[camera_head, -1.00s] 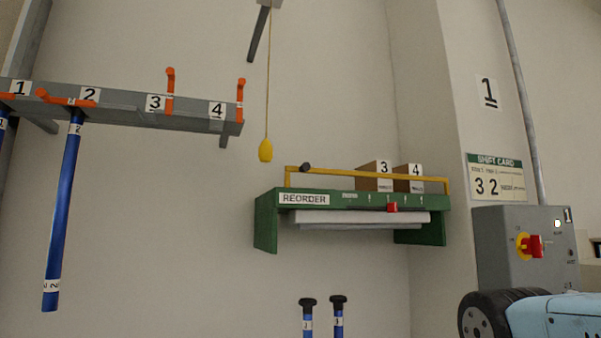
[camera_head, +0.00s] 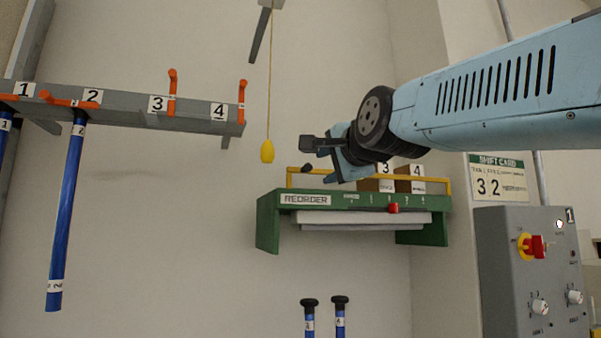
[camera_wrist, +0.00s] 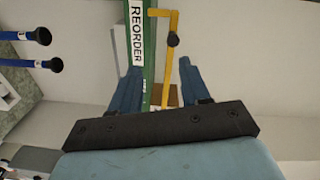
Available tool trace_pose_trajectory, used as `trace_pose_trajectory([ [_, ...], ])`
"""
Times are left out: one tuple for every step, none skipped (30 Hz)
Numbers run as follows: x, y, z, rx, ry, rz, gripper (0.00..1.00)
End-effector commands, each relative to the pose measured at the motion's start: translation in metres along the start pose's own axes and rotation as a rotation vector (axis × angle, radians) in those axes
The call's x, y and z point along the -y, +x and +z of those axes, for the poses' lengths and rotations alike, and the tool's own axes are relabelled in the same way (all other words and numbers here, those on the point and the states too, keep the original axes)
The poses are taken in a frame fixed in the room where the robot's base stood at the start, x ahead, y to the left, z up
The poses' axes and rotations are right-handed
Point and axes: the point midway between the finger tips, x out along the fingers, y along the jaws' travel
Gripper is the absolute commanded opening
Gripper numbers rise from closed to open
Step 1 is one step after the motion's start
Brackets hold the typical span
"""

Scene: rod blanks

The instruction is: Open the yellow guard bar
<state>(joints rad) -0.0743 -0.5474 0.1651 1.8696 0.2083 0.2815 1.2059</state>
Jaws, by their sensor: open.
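The yellow guard bar (camera_head: 436,178) runs along the front top of the green REORDER shelf (camera_head: 266,222), with a dark knob (camera_head: 306,169) near its left end. The bar stands up, in front of the boxes. My gripper (camera_head: 308,162) is in front of the shelf by the bar's left part and hides some of its middle. In the wrist view, my gripper (camera_wrist: 160,75) has its two blue fingers apart with nothing held. The bar (camera_wrist: 168,60) and its knob (camera_wrist: 173,39) lie beyond the fingertips, between their lines. I cannot tell the exact gap.
Two boxes (camera_head: 410,182) marked 3 and 4 sit on the shelf, partly behind my arm. A yellow pull handle (camera_head: 267,151) hangs just left. A grey rack (camera_head: 135,110) with blue rods is at left; a grey control box (camera_head: 510,265) is at right.

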Motion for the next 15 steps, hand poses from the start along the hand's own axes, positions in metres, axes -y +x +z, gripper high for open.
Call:
trace_pose_trajectory([
  [0.009,0.001,0.001,0.0,0.023,-0.02,0.46],
  [0.013,0.002,0.001,0.001,0.036,-0.029,0.46],
  [0.015,0.003,0.001,0.001,0.046,-0.035,0.46],
  [0.017,0.004,0.002,0.001,0.051,-0.039,0.46],
  [0.018,0.006,0.002,0.001,0.054,-0.041,0.46],
  [0.018,0.009,0.002,0.001,0.056,-0.042,0.46],
  [0.018,0.012,0.002,0.001,0.056,-0.042,0.46],
  [0.018,0.015,0.002,0.001,0.055,-0.041,0.46],
  [0.018,0.02,0.002,0.001,0.055,-0.04,0.46],
  [0.018,0.025,0.002,0.001,0.054,-0.039,0.46],
  [0.018,0.029,0.002,0.001,0.054,-0.039,0.46],
  [0.018,0.035,0.001,0.001,0.053,-0.038,0.46],
  [0.018,0.04,0.001,0.0,0.053,-0.037,0.46],
  [0.018,0.045,0.001,0.0,0.053,-0.038,0.46],
  [0.018,0.051,0.001,-0.001,0.054,-0.039,0.46],
])
